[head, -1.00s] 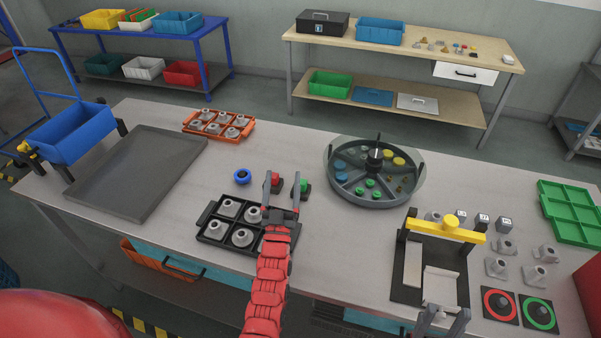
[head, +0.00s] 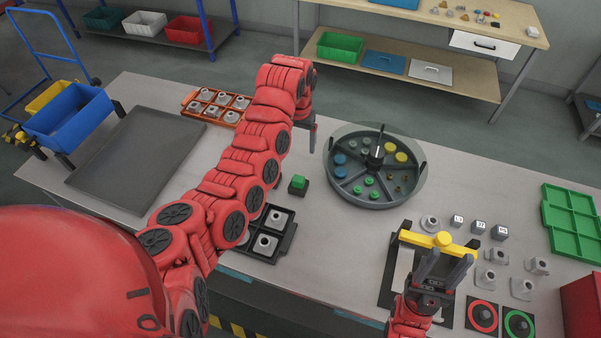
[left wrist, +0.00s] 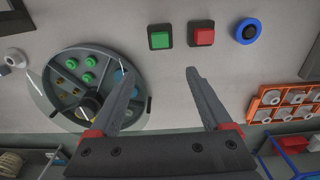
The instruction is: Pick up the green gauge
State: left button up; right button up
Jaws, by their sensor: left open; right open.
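The green gauge, seemingly the small green block on a dark base (head: 298,185), stands on the table left of the round tray. It also shows in the left wrist view (left wrist: 160,40), just beyond my fingertips. My left gripper (head: 312,146) is open and empty, above and behind the block in the head view. In the left wrist view its jaws (left wrist: 162,72) point towards the block, apart from it. My right gripper (head: 446,262) is open over the black fixture with a yellow bar (head: 440,240).
A red block (left wrist: 202,36) and a blue ring (left wrist: 249,32) sit beside the green block; my left arm hides them in the head view. The round divided tray (head: 372,200) is close on the right. A black tray of grey parts (head: 286,236) stands in front.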

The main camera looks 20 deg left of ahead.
pick_arm(q)
jog(key=b, duration=1)
send_near(299, 178)
notch_tip(299, 178, down, 6)
jog(key=shift+w+r, duration=0.1)
jog(key=shift+w, duration=0.05)
notch_tip(299, 178, down, 5)
jog(key=shift+w+r+b, duration=0.15)
jog(key=shift+r+b, duration=0.05)
jog(key=shift+b, duration=0.35)
grip_shut()
